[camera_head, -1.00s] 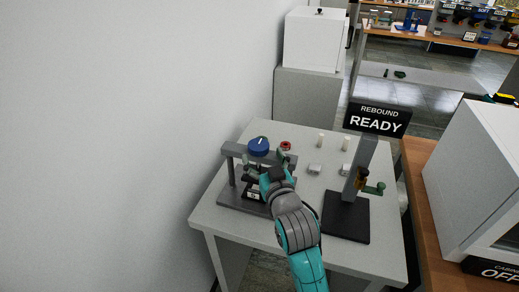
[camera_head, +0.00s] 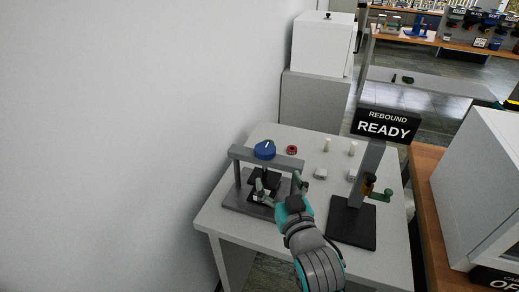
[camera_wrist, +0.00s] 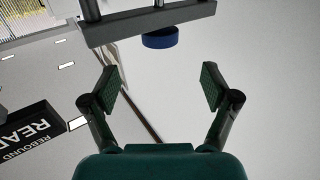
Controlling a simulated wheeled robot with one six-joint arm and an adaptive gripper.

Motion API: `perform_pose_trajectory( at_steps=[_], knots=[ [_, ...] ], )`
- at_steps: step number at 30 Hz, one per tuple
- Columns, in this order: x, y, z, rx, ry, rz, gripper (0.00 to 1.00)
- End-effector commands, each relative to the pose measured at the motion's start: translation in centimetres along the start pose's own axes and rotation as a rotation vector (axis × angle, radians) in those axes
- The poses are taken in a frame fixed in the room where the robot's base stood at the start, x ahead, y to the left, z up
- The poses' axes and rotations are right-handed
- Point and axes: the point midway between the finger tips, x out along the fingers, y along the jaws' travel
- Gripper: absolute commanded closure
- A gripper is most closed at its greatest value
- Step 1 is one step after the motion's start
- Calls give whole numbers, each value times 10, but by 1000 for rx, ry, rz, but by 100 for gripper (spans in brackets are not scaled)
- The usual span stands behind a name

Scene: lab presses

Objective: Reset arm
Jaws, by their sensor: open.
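My gripper (camera_head: 279,181) is open and empty at the front right of the small grey press (camera_head: 236,151) on the table. Its two fingers are spread apart, and they also show in the wrist view (camera_wrist: 159,85) with nothing between them. The press has a blue knob (camera_head: 265,149) on top of its crossbeam. In the wrist view the beam (camera_wrist: 150,22) and the blue knob (camera_wrist: 160,38) lie past the fingertips, upside down. My gripper covers part of the press's right side. I cannot tell whether a finger touches it.
The light table (camera_head: 240,229) also holds a red button (camera_head: 292,150), small pale pieces, and a rebound stand with a black base (camera_head: 352,226) close to my wrist's right. Its sign (camera_head: 386,125) reads "REBOUND READY". A wall (camera_head: 110,140) bounds the left. A white cabinet (camera_head: 480,190) stands right.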

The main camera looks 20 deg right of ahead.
Motion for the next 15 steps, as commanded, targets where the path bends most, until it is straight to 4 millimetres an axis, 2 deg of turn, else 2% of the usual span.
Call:
perform_pose_trajectory(
  at_steps=[5,8,15],
  knots=[
    [-4,0,6,-1,-5,-1,14],
    [-15,1,21,-3,-18,-3,14],
    [-69,4,79,-11,-62,-15,14]
  ],
)
